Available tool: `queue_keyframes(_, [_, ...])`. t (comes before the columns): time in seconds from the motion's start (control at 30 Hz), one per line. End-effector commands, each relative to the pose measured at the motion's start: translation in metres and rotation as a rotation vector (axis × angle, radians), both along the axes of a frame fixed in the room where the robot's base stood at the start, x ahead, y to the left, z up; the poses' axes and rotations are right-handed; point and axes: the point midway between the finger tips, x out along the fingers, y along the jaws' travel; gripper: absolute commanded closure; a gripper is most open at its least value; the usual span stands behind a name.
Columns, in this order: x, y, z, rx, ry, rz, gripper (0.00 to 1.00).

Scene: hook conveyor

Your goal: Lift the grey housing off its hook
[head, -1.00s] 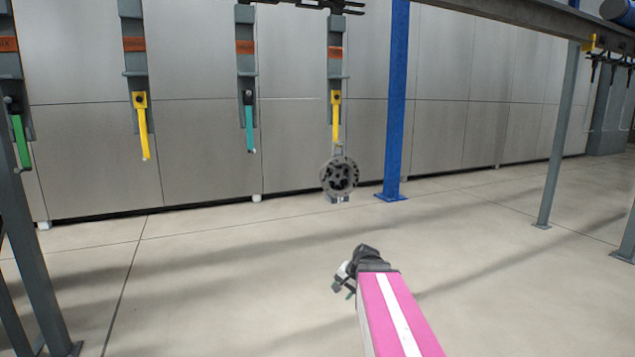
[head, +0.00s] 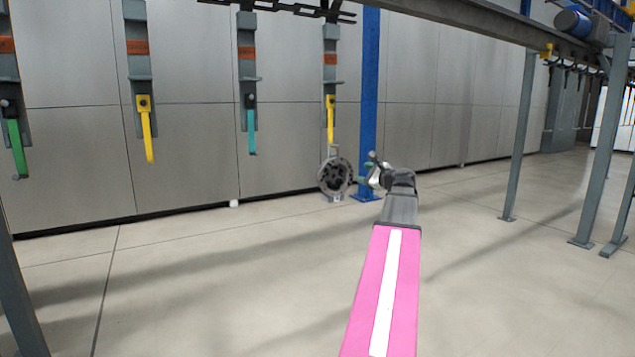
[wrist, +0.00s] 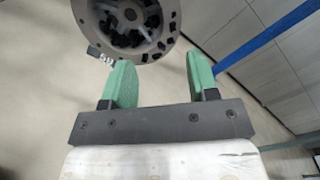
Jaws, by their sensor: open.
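The grey housing (head: 335,177) is a round part with dark openings. It hangs from a yellow hook (head: 330,120) on a grey hanger, above the floor. My gripper (head: 369,167) is just right of the housing in the head view, at about its height. In the wrist view, the green fingers of my gripper (wrist: 160,82) are apart with nothing between them. The housing (wrist: 122,25) is at the top, ahead of the left finger and cut off by the frame edge. Whether a finger touches it, I cannot tell. The hook is not in the wrist view.
Other hangers carry a teal hook (head: 252,130), a yellow hook (head: 147,135) and a green hook (head: 17,148), all empty. A blue post (head: 369,90) stands behind the housing. Grey support legs (head: 519,140) stand at the right. The floor (head: 220,280) in front is clear.

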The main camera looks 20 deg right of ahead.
Motion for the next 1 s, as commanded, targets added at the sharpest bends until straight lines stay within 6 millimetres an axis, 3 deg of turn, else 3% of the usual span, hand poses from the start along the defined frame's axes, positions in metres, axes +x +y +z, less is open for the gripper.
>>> queue_keyframes(0.17, [0.000,-0.010,0.012,0.031,-0.022,-0.013,0.46])
queue_keyframes(0.5, [0.044,-0.001,0.012,0.030,-0.021,-0.010,0.46])
queue_keyframes(0.77, [0.061,0.004,0.012,0.029,-0.021,-0.011,0.46])
queue_keyframes(1.0, [0.094,0.010,0.012,0.029,-0.019,-0.011,0.46])
